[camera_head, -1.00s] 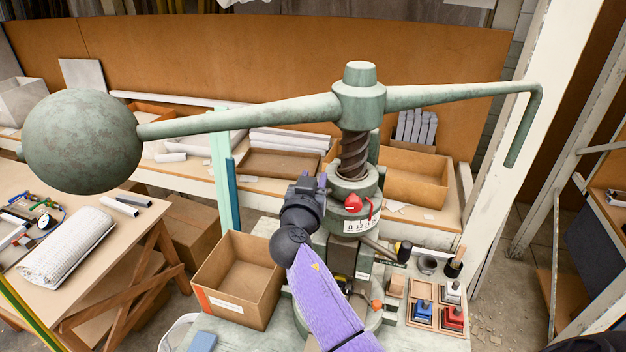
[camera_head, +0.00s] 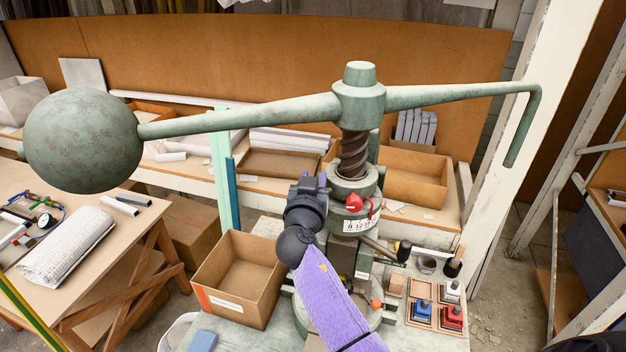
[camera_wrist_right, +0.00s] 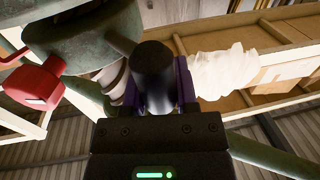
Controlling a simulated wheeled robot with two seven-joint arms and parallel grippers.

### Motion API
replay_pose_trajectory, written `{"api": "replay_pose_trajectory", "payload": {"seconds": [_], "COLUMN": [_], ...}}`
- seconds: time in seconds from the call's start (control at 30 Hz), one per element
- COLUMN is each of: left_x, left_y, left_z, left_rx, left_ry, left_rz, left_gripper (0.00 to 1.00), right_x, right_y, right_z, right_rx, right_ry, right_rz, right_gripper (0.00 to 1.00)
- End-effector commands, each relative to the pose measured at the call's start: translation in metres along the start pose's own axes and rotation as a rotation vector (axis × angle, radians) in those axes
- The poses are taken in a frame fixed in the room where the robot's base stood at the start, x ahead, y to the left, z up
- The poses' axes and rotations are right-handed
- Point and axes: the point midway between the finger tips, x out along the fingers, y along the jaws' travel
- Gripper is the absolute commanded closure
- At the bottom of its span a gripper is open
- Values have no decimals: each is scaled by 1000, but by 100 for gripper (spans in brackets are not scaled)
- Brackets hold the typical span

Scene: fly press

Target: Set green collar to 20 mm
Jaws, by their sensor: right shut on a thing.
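The green collar (camera_head: 345,188) sits around the press column below the dark screw (camera_head: 354,155). A red lock knob (camera_head: 354,203) is on its front, and a white scale band with dark numbers (camera_head: 360,226) shows below; the exact reading is too small to tell. My right gripper (camera_head: 322,182) is at the collar's left side. In the right wrist view, my right gripper (camera_wrist_right: 158,90) is shut on a dark cylindrical handle (camera_wrist_right: 153,66), with the red knob (camera_wrist_right: 38,84) to the left, outside the fingers. My left gripper is out of view.
The press arm (camera_head: 240,117) with its heavy ball (camera_head: 82,141) spans above. An open cardboard box (camera_head: 240,306) stands left of the press. A black-ended handle (camera_head: 403,250) and a tray of coloured stamps (camera_head: 436,318) are at the right.

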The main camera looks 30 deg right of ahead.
Motion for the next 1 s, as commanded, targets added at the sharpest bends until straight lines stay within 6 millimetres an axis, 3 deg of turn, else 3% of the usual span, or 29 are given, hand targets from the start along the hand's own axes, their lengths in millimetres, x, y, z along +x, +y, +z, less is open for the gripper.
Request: {"api": "replay_pose_trajectory", "payload": {"seconds": [0.1, 0.43, 0.47, 0.6, 0.63, 1.0], "left_x": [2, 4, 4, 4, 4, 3], "left_y": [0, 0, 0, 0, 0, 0], "left_z": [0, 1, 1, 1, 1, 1], "left_rx": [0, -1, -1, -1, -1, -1], "left_ry": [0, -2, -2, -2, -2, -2], "left_rz": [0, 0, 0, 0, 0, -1], "left_gripper": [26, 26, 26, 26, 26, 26], "right_x": [-5, -9, -9, -9, -9, -8], "right_y": [5, 10, 10, 10, 10, 10], "right_z": [2, 3, 4, 3, 3, 0], "right_rx": [1, -2, -2, -2, -2, -2], "right_ry": [0, -6, -7, -5, -4, 1], "right_rz": [-77, -75, -75, -74, -74, -73], "right_gripper": [100, 100, 61, 31, 27, 27]}}
